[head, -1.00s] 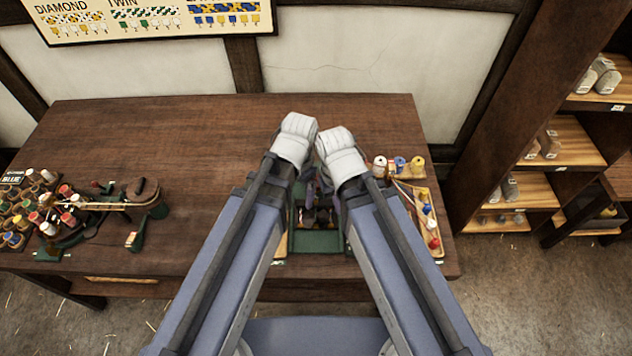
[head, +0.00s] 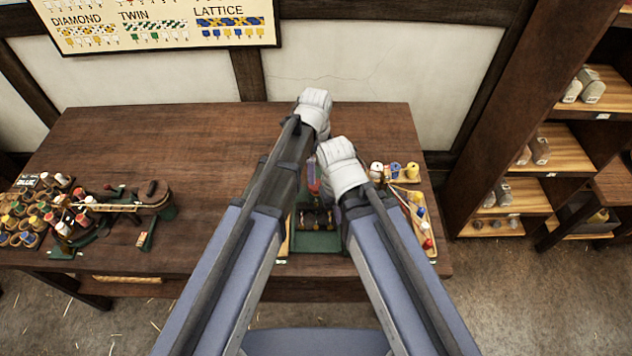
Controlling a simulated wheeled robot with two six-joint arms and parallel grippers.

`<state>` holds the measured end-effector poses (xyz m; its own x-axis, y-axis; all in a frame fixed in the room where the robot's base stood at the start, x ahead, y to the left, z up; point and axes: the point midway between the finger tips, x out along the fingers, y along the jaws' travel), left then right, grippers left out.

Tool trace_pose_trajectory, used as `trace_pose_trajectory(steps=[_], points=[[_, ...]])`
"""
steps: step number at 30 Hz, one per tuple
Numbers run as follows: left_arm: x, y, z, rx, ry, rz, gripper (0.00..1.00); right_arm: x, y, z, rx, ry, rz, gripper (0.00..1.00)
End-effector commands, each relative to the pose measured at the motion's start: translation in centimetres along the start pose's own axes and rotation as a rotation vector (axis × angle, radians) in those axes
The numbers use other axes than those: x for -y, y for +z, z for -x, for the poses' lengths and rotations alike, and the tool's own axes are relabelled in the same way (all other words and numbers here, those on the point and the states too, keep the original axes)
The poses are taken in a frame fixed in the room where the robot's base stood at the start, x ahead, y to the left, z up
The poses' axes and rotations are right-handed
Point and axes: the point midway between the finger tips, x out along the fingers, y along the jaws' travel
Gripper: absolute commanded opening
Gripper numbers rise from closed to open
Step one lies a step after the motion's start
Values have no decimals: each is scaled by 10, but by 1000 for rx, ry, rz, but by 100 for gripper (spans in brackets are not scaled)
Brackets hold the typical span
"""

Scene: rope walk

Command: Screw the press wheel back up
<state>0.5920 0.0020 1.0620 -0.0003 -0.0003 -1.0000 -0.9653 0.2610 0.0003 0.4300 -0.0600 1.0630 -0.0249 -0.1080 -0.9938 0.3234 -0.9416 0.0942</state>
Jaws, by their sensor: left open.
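The press, on a dark green base (head: 316,241), stands near the table's front edge between my two forearms. Small dark and brass-coloured parts show inside its frame. A small red part shows above them, and I cannot tell if it belongs to the press wheel. My left gripper (head: 312,175) points down over the back of the press and is mostly covered by my arm. It is open, and I cannot tell whether it touches the wheel. My right wrist is bent down at the press's right side and hides my right gripper.
A wooden tray (head: 421,228) with coloured pieces lies right of the press, with several spools (head: 396,170) behind it. A green-based tool (head: 158,200) and a rack of coloured bobbins (head: 28,215) stand at the left. The table (head: 200,150) is clear at the centre left.

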Motion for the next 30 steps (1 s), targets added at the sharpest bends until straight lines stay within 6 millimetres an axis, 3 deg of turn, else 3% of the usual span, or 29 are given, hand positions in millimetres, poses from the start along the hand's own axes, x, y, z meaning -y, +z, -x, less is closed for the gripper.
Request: trace_pose_trajectory(steps=[8, 19, 30], points=[[0, 0, -23, 0, 0, 2, 91, 2, -1, -23, 0, 1, 4, 0], [0, 0, -69, 0, 0, 2, 91, 6, -4, -68, 0, 1, 4, 0], [0, 0, -76, 0, 0, 2, 91, 7, -4, -76, 0, 1, 3, 0]])
